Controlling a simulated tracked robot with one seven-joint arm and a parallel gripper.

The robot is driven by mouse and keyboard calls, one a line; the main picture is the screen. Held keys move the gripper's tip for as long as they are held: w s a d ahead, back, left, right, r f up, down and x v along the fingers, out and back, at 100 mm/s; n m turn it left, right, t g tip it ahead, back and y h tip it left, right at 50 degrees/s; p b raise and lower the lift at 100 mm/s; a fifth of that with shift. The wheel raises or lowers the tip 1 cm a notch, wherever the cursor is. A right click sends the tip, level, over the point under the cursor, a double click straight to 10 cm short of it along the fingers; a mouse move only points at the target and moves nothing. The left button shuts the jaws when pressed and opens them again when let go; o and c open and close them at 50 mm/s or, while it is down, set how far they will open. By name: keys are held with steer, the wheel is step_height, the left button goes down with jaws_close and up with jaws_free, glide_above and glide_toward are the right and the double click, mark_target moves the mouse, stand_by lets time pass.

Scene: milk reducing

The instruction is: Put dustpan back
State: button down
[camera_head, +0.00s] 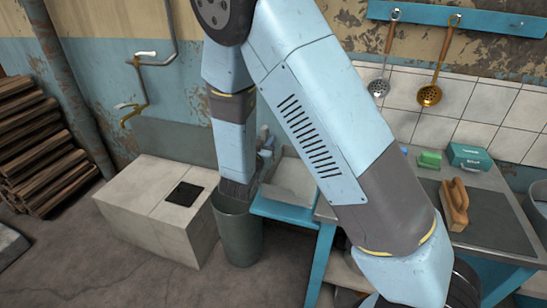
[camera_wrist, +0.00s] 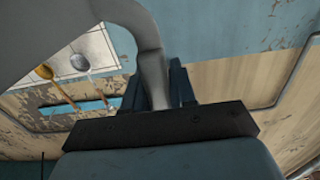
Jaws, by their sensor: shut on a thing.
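In the wrist view, my gripper (camera_wrist: 172,88) has its dark blue fingers closed around a grey curved handle. I take this to be the handle of the dustpan (camera_wrist: 152,50); its broad grey part fills the upper left and runs out of frame. In the head view, the forearm comes down to a dark wrist end (camera_head: 240,190) just above a grey-green bin (camera_head: 238,238). The fingers and the dustpan cannot be made out clearly there, as the arm hides much of that area.
A pale block (camera_head: 160,208) with a dark square opening stands left of the bin. A blue-framed counter (camera_head: 490,220) on the right holds a wooden-handled brush (camera_head: 455,208) and a green box (camera_head: 470,157). Ladles hang on a blue rail (camera_head: 480,17). Stacked wood (camera_head: 38,145) lies far left.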

steer(key=w+d+f, duration=0.1)
steer(key=w+f, duration=0.3)
steer(key=f, duration=0.5)
steer(key=shift+w+d, duration=0.2)
steer(key=shift+d, duration=0.1)
steer(key=c, duration=0.9)
jaws_free()
steer(key=v, duration=1.2)
steer(key=shift+r, duration=0.15)
